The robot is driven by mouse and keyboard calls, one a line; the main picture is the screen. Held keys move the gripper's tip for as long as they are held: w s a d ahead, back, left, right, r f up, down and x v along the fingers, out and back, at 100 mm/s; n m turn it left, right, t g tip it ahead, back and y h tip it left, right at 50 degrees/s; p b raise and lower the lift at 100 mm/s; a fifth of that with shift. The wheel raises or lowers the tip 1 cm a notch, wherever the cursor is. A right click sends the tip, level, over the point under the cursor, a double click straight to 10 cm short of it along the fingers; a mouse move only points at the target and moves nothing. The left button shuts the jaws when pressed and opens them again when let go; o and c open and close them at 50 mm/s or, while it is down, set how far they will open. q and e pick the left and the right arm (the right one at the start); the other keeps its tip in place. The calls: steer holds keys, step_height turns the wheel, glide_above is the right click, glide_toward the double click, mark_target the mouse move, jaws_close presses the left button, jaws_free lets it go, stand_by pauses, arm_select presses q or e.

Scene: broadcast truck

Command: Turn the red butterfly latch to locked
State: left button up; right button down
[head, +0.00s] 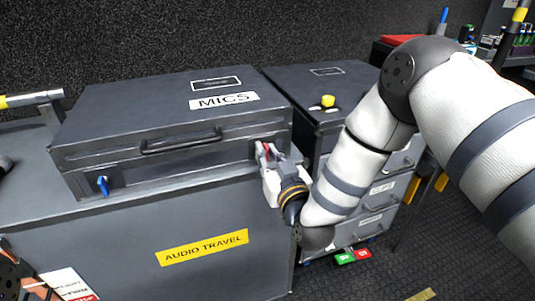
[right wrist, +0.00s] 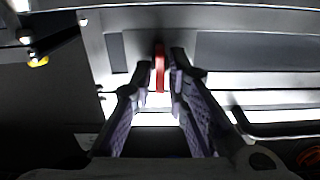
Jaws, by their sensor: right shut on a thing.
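The red butterfly latch (right wrist: 159,66) is on the front of the dark case labelled MICS (head: 80,122), near its right end. In the right wrist view it stands upright in the picture, between the fingertips. My right gripper (head: 267,152) is shut on the red latch, which its fingers mostly hide in the head view. The right gripper also shows in the right wrist view (right wrist: 163,72), with one finger on each side of the latch. A blue latch (head: 103,185) is at the left of the case front.
The MICS case lies on a larger grey case with a yellow AUDIO TRAVEL label (head: 203,247). A black carry handle (head: 180,141) is between the latches. A drawer unit with a yellow knob (head: 328,101) on top stands close on the right, behind my right arm.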

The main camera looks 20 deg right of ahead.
arm_select(q)
steer(key=shift+w, duration=0.1)
arm_select(e)
steer(key=shift+m, duration=0.3)
arm_select(q)
steer(key=shift+w+r+p, duration=0.25)
steer(key=shift+r+p, duration=0.1)
steer(key=shift+r, duration=0.05)
arm_select(e)
steer(key=m, duration=1.6)
steer(key=shift+d+f+m, duration=0.2)
steer(key=shift+f+m, duration=0.15)
steer(key=shift+m, duration=0.35)
steer(key=c, duration=1.8)
jaws_free()
steer(key=shift+o, duration=0.2)
steer(key=s, duration=1.2)
steer(key=shift+d, duration=0.25)
